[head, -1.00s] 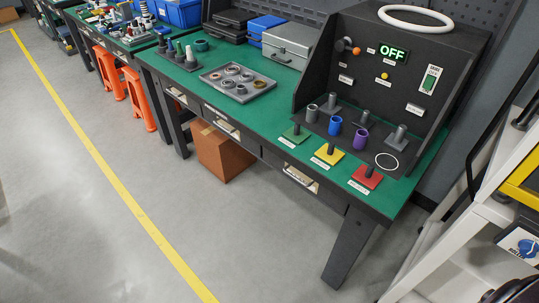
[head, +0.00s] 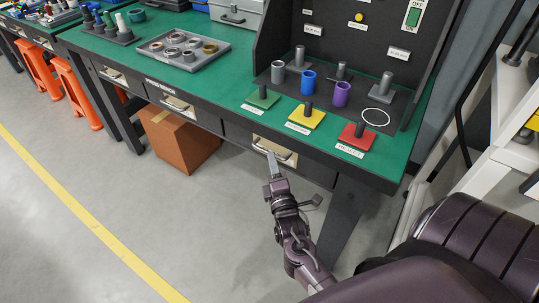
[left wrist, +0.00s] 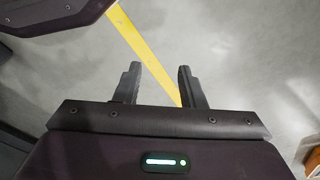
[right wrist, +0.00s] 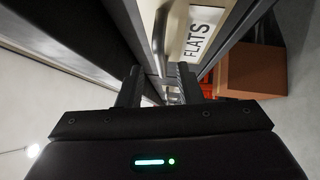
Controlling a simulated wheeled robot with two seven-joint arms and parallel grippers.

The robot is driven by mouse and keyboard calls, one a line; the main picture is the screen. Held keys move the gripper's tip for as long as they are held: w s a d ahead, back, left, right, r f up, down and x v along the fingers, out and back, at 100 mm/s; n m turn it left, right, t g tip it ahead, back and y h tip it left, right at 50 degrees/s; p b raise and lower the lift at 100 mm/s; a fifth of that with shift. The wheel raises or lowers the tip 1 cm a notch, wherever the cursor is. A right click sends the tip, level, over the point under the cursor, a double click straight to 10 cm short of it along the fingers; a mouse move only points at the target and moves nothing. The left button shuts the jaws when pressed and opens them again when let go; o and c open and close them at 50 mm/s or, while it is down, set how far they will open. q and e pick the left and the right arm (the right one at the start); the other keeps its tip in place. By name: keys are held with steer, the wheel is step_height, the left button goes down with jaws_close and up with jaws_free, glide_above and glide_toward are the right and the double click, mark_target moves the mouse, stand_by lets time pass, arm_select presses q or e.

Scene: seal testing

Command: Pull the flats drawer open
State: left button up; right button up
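The flats drawer is the pale drawer front (head: 262,147) at the right end of the green-topped bench; its FLATS label (right wrist: 201,32) shows in the right wrist view. It looks shut, flush with the bench front. Its metal bar handle (head: 287,156) runs along the front. My right gripper (head: 271,155) is at the handle's left part, and its fingers stand apart. In the right wrist view the handle bar (right wrist: 159,42) runs down toward the gap between the fingertips (right wrist: 160,82); contact cannot be told. My left gripper (left wrist: 156,82) is open and empty above the floor.
Another drawer (head: 178,106) is further left in the bench. A cardboard box (head: 180,140) stands on the floor under the bench. A bench leg (head: 343,215) is right of my right forearm. A white shelf rack (head: 480,170) stands at the right. The floor at left is clear.

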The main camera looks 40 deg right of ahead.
steer(key=shift+x, duration=2.25)
steer(key=shift+f, duration=0.1)
steer(key=shift+c, duration=0.4)
jaws_close()
